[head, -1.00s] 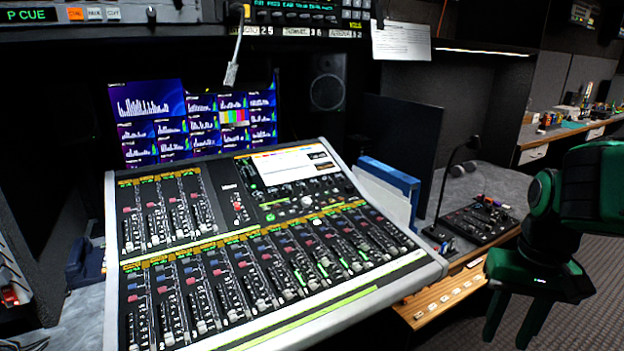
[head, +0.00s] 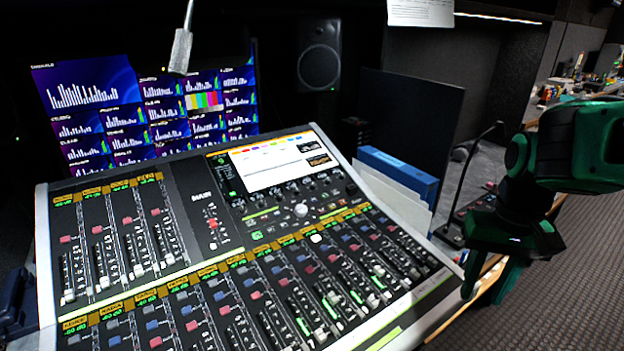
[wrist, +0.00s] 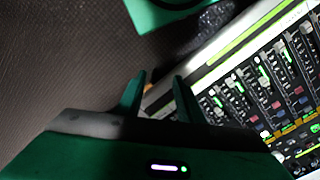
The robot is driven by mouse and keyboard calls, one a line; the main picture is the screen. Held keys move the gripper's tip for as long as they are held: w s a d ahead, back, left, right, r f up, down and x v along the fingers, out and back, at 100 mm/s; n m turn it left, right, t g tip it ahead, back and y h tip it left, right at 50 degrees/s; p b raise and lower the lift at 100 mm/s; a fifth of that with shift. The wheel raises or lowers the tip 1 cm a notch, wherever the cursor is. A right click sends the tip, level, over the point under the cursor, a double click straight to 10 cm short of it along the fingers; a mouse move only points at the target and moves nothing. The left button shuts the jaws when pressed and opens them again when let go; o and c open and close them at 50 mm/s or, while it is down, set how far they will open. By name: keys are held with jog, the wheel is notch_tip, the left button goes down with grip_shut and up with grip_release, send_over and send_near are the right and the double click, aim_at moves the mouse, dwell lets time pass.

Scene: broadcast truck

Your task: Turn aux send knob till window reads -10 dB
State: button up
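The mixing console (head: 250,240) fills the lower middle of the head view, with rows of faders, coloured buttons and small amber windows. A row of small dark knobs (head: 290,190) sits below its bright screen (head: 275,165), with one larger pale knob (head: 301,210). I cannot tell which knob is the aux send, and the window readings there are too small to read surely. My gripper (head: 485,285) hangs right of the console, pointing down and apart from it. In the wrist view its two fingers (wrist: 155,95) are spread with nothing between them, and the console's edge (wrist: 225,60) lies beyond.
Blue and white binders (head: 400,175) stand at the console's right. A thin gooseneck microphone (head: 465,180) rises beside them, partly behind my arm. A dark upright panel (head: 410,120) stands behind. A cable with a grey plug (head: 181,50) hangs above the monitors. Carpet (head: 580,260) is clear at right.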

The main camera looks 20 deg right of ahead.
notch_tip(320, 180, up, 6)
jog(key=n+t+y, duration=0.1)
jog(key=n+t, duration=0.3)
jog(key=n, duration=0.6)
send_over(313, 184)
jog(key=s+d, duration=0.1)
jog(key=s, duration=0.3)
jog(key=x, duration=0.9)
jog(key=shift+w+d+f, duration=0.1)
jog(key=shift+w+f, duration=0.1)
jog(key=shift+w, duration=0.1)
